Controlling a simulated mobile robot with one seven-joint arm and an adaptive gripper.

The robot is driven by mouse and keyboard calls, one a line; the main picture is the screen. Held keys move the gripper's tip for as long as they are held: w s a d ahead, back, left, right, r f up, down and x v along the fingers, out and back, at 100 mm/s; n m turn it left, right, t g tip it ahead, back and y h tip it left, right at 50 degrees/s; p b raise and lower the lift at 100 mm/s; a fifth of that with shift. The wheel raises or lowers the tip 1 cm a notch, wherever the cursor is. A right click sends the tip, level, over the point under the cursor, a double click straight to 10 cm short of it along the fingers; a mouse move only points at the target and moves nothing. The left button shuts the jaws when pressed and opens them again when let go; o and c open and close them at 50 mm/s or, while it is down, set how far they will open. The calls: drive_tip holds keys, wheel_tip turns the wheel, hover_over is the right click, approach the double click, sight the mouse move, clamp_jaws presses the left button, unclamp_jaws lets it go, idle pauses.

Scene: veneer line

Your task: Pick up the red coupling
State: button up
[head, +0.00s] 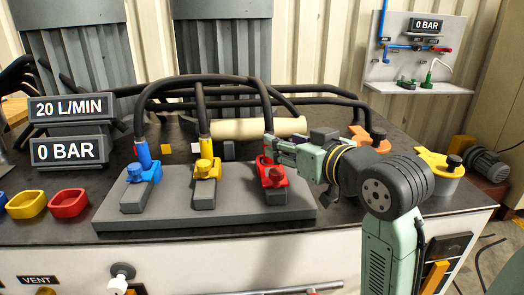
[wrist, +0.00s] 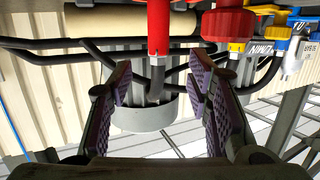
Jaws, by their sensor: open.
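The red coupling (head: 272,172) sits upright on a grey block at the right end of the grey base plate (head: 230,212), with a black hose rising from its top. My gripper (head: 279,148) reaches in from the right at the coupling's upper end and partly hides it. In the wrist view, my open gripper (wrist: 160,80) has its two ridged pads on either side of the black hose, in line with the red sleeve of the coupling (wrist: 159,25). A gap shows on both sides; nothing is held.
A blue coupling (head: 142,172) and a yellow coupling (head: 206,168) stand left on the same plate, with hoses arching behind. A pale roller (head: 258,128) lies behind. An orange clamp (head: 370,139) is beyond my wrist.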

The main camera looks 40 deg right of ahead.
drive_tip(key=p, duration=0.2)
hover_over(265, 161)
drive_tip(key=d, duration=0.1)
drive_tip(key=shift+w+d+f, duration=0.15)
drive_tip(key=shift+d+f, duration=0.05)
drive_tip(key=shift+f, duration=0.5)
clamp_jaws()
